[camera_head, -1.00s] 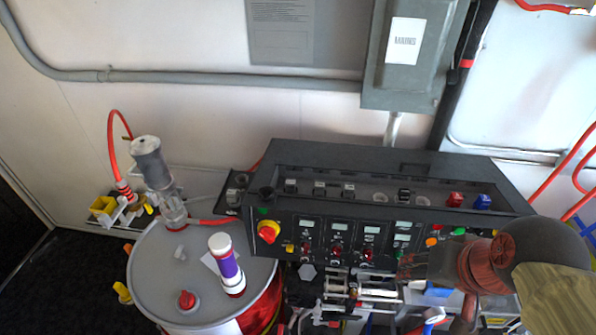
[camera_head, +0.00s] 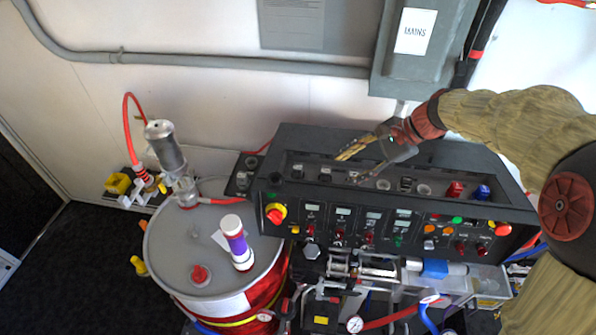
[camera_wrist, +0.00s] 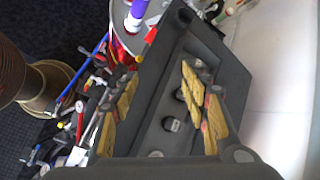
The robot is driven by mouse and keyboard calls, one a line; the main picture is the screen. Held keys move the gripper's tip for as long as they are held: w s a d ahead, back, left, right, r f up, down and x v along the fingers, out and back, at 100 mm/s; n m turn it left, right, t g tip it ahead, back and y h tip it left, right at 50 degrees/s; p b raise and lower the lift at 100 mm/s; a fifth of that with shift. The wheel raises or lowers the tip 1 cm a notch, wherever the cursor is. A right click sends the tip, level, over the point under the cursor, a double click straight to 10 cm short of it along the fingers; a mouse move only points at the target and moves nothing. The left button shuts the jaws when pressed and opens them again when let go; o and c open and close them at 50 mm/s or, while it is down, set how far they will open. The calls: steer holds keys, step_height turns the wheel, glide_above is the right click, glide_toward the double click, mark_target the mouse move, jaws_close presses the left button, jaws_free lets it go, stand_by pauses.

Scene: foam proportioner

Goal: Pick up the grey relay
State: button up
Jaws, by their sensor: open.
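Several small block-shaped relays sit in a row in the recessed tray on top of the black control panel. Those toward the left, such as one grey-topped relay (camera_head: 325,173), look dark grey; another dark one (camera_head: 406,183) sits further right. I cannot tell for certain which is the grey relay. My gripper (camera_head: 348,168) is open and empty above the tray, its two yellow fingers spread and pointing left and down. It hides part of the row. In the wrist view a dark relay with a pale marking (camera_wrist: 172,125) shows between the fingers, below them.
A red relay (camera_head: 455,189) and a blue relay (camera_head: 482,192) stand at the tray's right end. The black panel (camera_head: 465,212) has a raised rim. A grey drum (camera_head: 176,252) with a purple-banded cylinder (camera_head: 237,243) stands left. The wall and grey mains box (camera_head: 420,65) are behind.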

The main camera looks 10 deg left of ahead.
mark_target(299, 166)
steer(key=w+a+f+m+y, duration=0.1)
steer(key=w+a+f+m, duration=0.1)
steer(key=w+f, duration=0.2)
steer(key=w+a+f+m+y, duration=0.2)
steer(key=w+a+f, duration=0.1)
steer(key=w+f, duration=0.1)
steer(key=w+a+f+m+y, duration=0.1)
steer(key=w+a+f+m, duration=0.1)
steer(key=w+a+f, duration=0.1)
steer(key=shift+w+f+g, duration=0.4)
steer(key=shift+w+f, duration=0.5)
steer(key=shift+w, duration=0.2)
steer(key=shift+m, duration=0.3)
steer(key=shift+p+x, duration=1.45)
steer(key=shift+x, duration=2.55)
steer(key=shift+w+r, duration=0.1)
steer(key=shift+r, duration=0.05)
steer(key=shift+c, duration=1.3)
jaws_close()
